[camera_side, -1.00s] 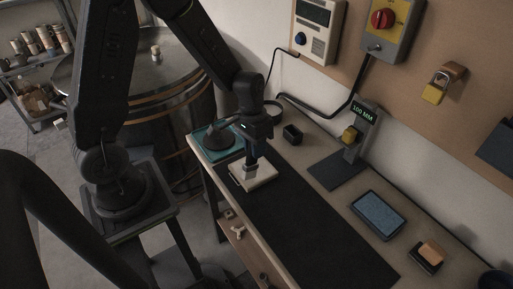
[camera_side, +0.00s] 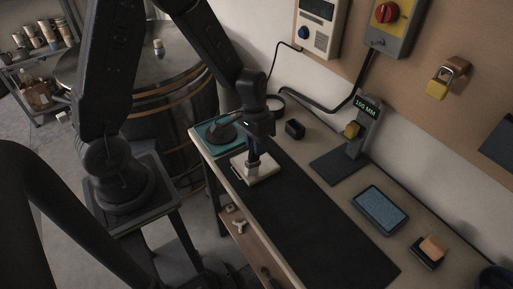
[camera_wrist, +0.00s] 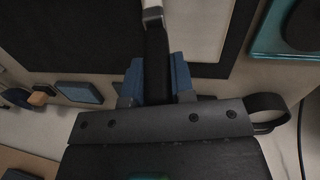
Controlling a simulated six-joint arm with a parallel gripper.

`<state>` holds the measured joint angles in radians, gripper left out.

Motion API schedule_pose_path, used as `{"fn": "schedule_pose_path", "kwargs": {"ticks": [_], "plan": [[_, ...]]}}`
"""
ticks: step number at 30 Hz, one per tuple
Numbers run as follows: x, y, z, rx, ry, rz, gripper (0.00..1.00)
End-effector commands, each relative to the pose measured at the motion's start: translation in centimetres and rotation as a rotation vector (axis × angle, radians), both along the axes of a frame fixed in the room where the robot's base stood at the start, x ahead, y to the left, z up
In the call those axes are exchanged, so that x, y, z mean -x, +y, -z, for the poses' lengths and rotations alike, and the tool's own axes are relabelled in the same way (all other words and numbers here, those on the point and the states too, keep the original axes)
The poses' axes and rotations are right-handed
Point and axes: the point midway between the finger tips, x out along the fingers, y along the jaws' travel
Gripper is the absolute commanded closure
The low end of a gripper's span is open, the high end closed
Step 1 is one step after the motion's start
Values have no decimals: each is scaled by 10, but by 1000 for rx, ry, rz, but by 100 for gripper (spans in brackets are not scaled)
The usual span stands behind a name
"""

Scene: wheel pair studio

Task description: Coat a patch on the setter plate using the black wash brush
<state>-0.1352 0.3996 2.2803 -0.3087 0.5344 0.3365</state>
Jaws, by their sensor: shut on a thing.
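Any coating on the plate is too small to make out.
A teal tray (camera_side: 206,134) with a dark object is just behind. The dark mat (camera_side: 315,225) is otherwise clear.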

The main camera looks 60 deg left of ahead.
Motion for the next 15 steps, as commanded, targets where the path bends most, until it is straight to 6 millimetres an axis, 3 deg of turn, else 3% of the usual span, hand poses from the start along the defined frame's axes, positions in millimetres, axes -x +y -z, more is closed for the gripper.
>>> {"fn": "schedule_pose_path", "kwargs": {"ticks": [8, 15], "plan": [[0, 17, -3, -1, -1, -1, 100], [0, 18, -3, -1, 0, 1, 100]]}}
